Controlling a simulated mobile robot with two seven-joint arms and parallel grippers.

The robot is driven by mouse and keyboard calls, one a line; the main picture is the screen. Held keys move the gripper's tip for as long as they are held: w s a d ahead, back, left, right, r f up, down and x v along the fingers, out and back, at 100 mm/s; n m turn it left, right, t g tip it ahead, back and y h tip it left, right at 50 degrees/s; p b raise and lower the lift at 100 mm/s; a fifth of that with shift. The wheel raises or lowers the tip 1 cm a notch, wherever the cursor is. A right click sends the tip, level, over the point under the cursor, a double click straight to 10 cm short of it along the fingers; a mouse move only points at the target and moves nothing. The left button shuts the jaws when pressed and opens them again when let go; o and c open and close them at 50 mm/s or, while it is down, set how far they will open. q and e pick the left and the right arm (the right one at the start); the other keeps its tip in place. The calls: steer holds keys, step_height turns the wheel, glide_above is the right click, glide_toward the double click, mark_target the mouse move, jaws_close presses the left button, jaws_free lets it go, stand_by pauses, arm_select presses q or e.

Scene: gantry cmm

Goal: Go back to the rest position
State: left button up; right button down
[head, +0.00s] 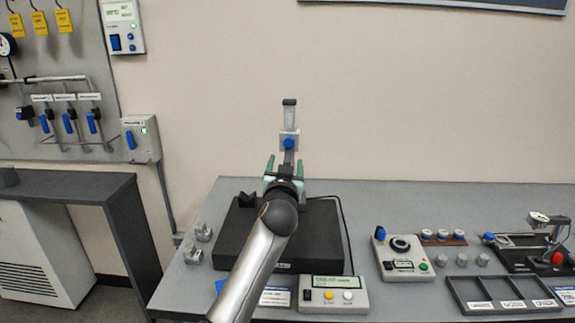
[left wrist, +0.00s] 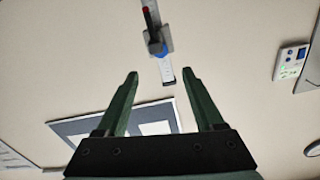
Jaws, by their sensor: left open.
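My left gripper (head: 285,170) is raised over the dark granite block in the head view, its two green fingers pointing up and away from me. In the left wrist view the fingers of the left gripper (left wrist: 160,90) are apart with nothing between them. Beyond the fingertips stands a grey vertical post with a blue knob (head: 289,143); this post also shows in the left wrist view (left wrist: 167,75). I cannot tell whether the fingers touch it. My arm hides the middle of the block. My right gripper is not in view.
The black block (head: 320,235) sits on the grey bench (head: 400,195). A control box (head: 333,295) stands in front, with small metal parts (head: 198,245) at left. A gauge unit (head: 401,255), a divided tray (head: 505,296) and a dial stand (head: 550,240) are at right. A dark side table (head: 70,183) stands left.

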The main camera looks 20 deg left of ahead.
arm_select(q)
steer(key=shift+f, duration=0.1)
stand_by(0.4)
steer(key=s+a+f+g+h, duration=0.2)
steer(key=s+f+g, duration=0.5)
steer(key=s+f, duration=1.5)
steer(key=s+d+f+m+g+h, duration=0.1)
steer(key=s+d+f+m+g, duration=0.2)
steer(key=s, duration=0.9)
steer(key=s+f+g+h, duration=0.2)
steer(key=s+f+g, duration=0.3)
steer(key=s, duration=0.6)
steer(key=w+d+f+t+h, duration=0.1)
steer(key=d+f+t, duration=0.1)
steer(key=f, duration=0.4)
steer(key=w+d+f+t+h, duration=0.1)
steer(key=w+d+f+t, duration=0.1)
steer(key=f+t, duration=0.2)
steer(key=shift+w+d+f+t, duration=0.15)
steer(key=shift+d+f+t, duration=0.2)
steer(key=shift+f, duration=0.5)
